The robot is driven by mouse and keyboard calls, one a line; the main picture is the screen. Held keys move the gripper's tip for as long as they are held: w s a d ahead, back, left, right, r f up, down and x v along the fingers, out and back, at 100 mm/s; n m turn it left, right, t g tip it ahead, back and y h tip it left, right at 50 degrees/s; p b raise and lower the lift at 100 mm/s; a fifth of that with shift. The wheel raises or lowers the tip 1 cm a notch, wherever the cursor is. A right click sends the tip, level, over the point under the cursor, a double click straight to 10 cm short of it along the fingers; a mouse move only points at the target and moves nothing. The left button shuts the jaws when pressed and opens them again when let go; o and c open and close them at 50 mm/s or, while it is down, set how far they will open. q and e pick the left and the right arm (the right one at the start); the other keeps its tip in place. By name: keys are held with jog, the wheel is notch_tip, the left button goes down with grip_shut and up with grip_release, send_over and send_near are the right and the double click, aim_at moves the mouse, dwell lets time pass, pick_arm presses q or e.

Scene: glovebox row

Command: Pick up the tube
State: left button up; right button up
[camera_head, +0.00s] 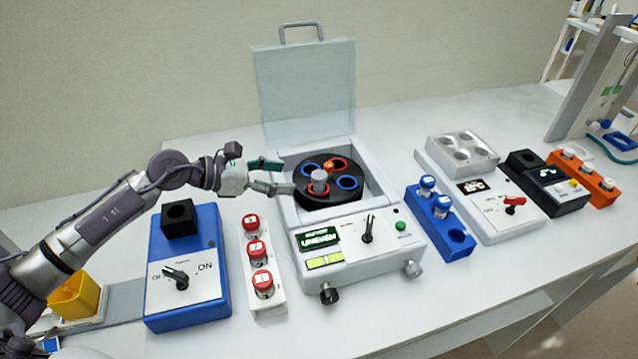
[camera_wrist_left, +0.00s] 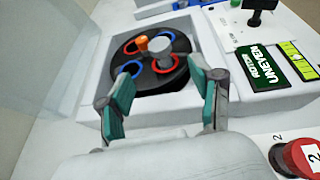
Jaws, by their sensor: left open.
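An orange-capped tube (camera_head: 329,166) sits in a slot of the black rotor (camera_head: 336,203) inside the open centrifuge (camera_head: 372,205). The orange cap also shows in the left wrist view (camera_wrist_left: 142,43), beside the grey central knob (camera_wrist_left: 160,46). The tube's body below the cap is hidden. My left gripper (camera_head: 286,177) is open and empty at the left rim of the centrifuge bowl, apart from the tube. In the left wrist view its two teal-padded fingers (camera_wrist_left: 160,90) point toward the rotor. My right gripper is not in view.
The raised clear lid (camera_head: 305,90) stands behind the rotor. A white rack of red-capped tubes (camera_head: 254,247) and a blue switch box (camera_head: 186,270) are near my left arm. A blue rack (camera_head: 441,222) with blue-capped tubes stands right of the centrifuge. The display reads UNEVEN (camera_head: 319,239).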

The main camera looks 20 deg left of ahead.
aim_at(313, 181)
pick_arm(q)
jog(key=x, duration=0.3)
jog(key=shift+w+d+p, duration=0.1)
jog(key=shift+p, duration=0.2)
jog(key=p+x, duration=0.1)
jog(key=x, duration=0.1)
jog(key=p+x, duration=0.1)
jog(key=x, duration=0.2)
jog(key=shift+f, duration=0.2)
jog(key=shift+d+f, duration=0.15)
jog(key=shift+f, duration=0.05)
jog(key=c, duration=1.1)
